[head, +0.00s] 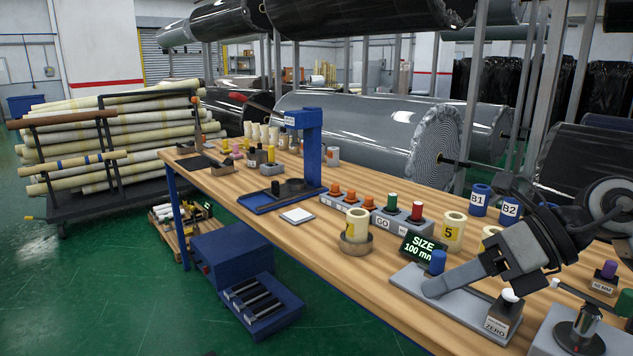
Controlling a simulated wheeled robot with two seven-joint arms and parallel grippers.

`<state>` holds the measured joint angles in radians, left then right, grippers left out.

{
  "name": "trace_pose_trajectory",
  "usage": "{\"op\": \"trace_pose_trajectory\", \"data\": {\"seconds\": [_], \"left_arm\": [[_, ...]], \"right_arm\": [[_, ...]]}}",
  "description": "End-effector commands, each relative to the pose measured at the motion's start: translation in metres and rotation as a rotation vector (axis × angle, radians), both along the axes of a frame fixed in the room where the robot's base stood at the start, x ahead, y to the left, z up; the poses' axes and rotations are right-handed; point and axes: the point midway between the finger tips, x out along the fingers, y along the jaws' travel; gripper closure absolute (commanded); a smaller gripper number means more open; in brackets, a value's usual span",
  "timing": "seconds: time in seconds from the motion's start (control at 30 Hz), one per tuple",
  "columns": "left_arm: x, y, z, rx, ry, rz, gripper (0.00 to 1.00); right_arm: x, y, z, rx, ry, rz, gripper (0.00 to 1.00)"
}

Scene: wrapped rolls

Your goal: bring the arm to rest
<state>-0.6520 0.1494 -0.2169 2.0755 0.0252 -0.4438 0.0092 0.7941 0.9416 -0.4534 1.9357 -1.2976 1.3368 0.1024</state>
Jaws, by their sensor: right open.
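My right arm comes in from the right edge. Its dark right gripper (512,262) is over the front right part of the wooden bench, above a grey measuring plate (410,277). The right gripper is open, and I see nothing held in it. Its fingertips are hard to make out against the bench items. My left gripper is not in view.
A SIZE 100 mm display (422,247), a roll marked 5 (452,232), a ZERO button box (502,318) and blue rolls B1 (479,201) and B2 (510,210) stand close around the gripper.

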Motion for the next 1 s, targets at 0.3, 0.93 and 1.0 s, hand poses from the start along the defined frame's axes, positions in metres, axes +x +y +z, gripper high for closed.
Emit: {"op": "trace_pose_trajectory", "data": {"seconds": [0.3, 0.93, 1.0], "left_arm": [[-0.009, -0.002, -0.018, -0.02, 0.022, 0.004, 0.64], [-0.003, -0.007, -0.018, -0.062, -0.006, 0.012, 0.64], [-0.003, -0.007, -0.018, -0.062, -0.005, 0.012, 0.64]], "right_arm": [[-0.02, 0.088, -0.028, 1.08, 0.556, -0.202, 0.52], [-0.114, 0.027, -0.344, 1.733, 1.803, -1.881, 0.52], [-0.124, 0.029, -0.353, -1.681, -1.802, 1.894, 0.52]]}}
